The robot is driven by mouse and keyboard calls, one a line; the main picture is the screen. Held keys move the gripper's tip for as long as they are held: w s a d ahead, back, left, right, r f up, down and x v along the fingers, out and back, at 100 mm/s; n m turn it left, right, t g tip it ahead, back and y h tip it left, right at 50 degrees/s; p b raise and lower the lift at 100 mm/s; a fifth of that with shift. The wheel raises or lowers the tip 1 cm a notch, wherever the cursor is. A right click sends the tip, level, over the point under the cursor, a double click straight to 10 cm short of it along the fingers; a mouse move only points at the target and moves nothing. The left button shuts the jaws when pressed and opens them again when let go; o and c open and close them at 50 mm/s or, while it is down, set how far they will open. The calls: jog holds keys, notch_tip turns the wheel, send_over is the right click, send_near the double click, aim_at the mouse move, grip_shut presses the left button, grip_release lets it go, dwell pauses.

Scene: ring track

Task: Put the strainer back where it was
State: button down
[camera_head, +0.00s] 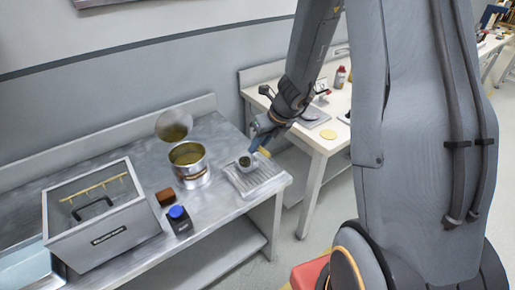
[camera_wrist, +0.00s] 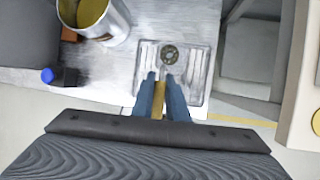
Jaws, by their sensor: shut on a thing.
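The strainer (camera_head: 245,162) is a small round dark-rimmed cup with a tan handle, over the ribbed metal drip tray (camera_head: 272,183) at the right end of the steel counter. My gripper (camera_head: 258,145) is shut on its handle. In the wrist view the blue fingers (camera_wrist: 161,80) close on the tan handle (camera_wrist: 158,95), and the strainer's round head (camera_wrist: 170,56) shows just past the fingertips, over the tray (camera_wrist: 201,82). I cannot tell whether the strainer touches the tray. The fingers hide part of the handle.
A metal pot (camera_head: 190,177) with yellowish contents stands left of the tray, with a round lid (camera_head: 173,125) behind it. A white table (camera_head: 318,140) is to the right.

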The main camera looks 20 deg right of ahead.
jog(key=shift+f, duration=0.25)
jog(key=c, duration=2.2)
grip_release()
jog(key=shift+f, duration=0.1)
jog(key=o, duration=0.5)
jog(key=shift+c, duration=0.2)
